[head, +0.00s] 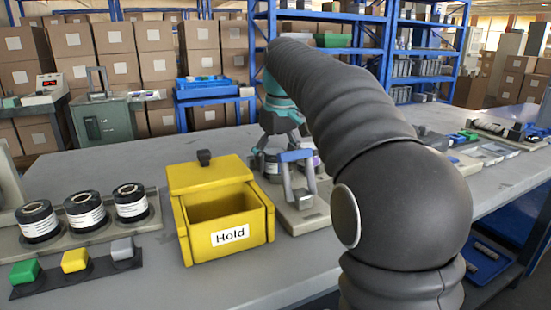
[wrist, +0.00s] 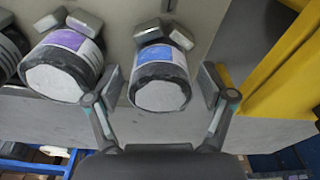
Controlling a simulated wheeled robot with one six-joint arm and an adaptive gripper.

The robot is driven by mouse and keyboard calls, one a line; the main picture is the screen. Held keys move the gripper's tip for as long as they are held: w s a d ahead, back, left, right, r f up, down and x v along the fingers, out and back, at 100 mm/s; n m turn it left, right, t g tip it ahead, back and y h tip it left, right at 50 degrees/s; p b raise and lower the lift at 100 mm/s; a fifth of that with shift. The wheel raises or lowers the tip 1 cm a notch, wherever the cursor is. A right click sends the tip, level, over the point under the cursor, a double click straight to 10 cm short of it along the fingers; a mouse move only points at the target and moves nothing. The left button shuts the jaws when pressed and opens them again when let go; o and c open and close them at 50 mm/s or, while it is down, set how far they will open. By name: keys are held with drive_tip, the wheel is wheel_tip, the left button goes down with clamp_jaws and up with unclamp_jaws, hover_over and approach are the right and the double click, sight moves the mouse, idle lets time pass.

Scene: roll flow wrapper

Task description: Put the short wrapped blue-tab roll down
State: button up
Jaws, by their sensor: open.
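The short roll with a blue band on its label (wrist: 160,72) shows in the wrist view, wrapped in dark film with a pale round end. My gripper (wrist: 162,88) is open, with one finger on each side of this roll and a visible gap at the right finger. Two small grey blocks are at the roll's far edge. In the head view my gripper (head: 283,122) is beyond the yellow box, above dark rolls partly hidden by a blue-topped frame. I cannot tell exactly how the roll is supported.
A roll with a purple label (wrist: 62,62) is close to the left finger. The yellow Hold box (head: 225,225) stands beside the rolls, to the right in the wrist view. Three black rolls (head: 85,211) and colored blocks (head: 75,260) are at the left of the grey table (head: 110,165).

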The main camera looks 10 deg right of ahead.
drive_tip(key=shift+r, duration=0.1)
wheel_tip(320, 180, up, 12)
drive_tip(key=s+p, duration=0.1)
drive_tip(key=shift+s+d+p, duration=0.15)
drive_tip(key=shift+d+p, duration=0.15)
drive_tip(key=shift+p, duration=0.05)
idle(1.3)
